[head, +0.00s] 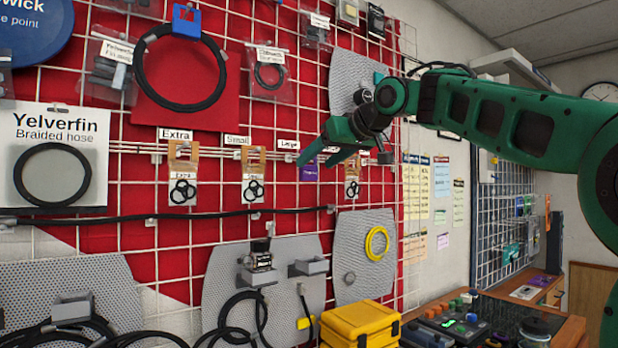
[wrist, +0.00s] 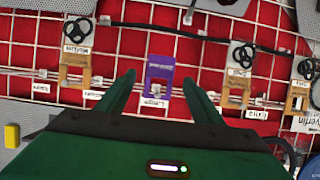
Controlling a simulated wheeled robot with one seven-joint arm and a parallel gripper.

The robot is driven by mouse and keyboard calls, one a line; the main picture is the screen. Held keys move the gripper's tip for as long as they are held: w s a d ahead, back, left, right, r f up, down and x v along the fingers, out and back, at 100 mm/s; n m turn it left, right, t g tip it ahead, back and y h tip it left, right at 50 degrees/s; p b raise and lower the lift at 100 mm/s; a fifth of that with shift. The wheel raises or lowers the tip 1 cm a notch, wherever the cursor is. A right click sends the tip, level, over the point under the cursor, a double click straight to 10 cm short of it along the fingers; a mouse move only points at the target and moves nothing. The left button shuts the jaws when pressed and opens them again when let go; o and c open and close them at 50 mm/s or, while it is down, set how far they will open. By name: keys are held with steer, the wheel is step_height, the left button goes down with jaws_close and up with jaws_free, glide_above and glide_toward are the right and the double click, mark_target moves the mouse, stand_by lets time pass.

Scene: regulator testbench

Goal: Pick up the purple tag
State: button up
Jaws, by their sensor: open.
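The purple tag (wrist: 158,72) hangs on the white wire grid in front of red backing, and in the wrist view it shows between my gripper's two fingers. In the head view the purple tag (head: 310,173) is partly hidden behind my green gripper (head: 318,160). My gripper (wrist: 159,79) is open and empty, its fingertips on either side of the tag in the wrist view. I cannot tell how much depth is left between the fingertips and the tag.
Tan hangers with black rings flank the tag, such as one labelled Small (head: 253,170) and one on the right (head: 352,178). A black hose (head: 200,217) runs across the grid below. A yellow case (head: 360,322) stands at the bottom.

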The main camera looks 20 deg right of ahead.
mark_target(308, 167)
steer(key=shift+r+x, duration=0.2)
steer(key=shift+x, duration=2.7)
steer(key=c, duration=1.1)
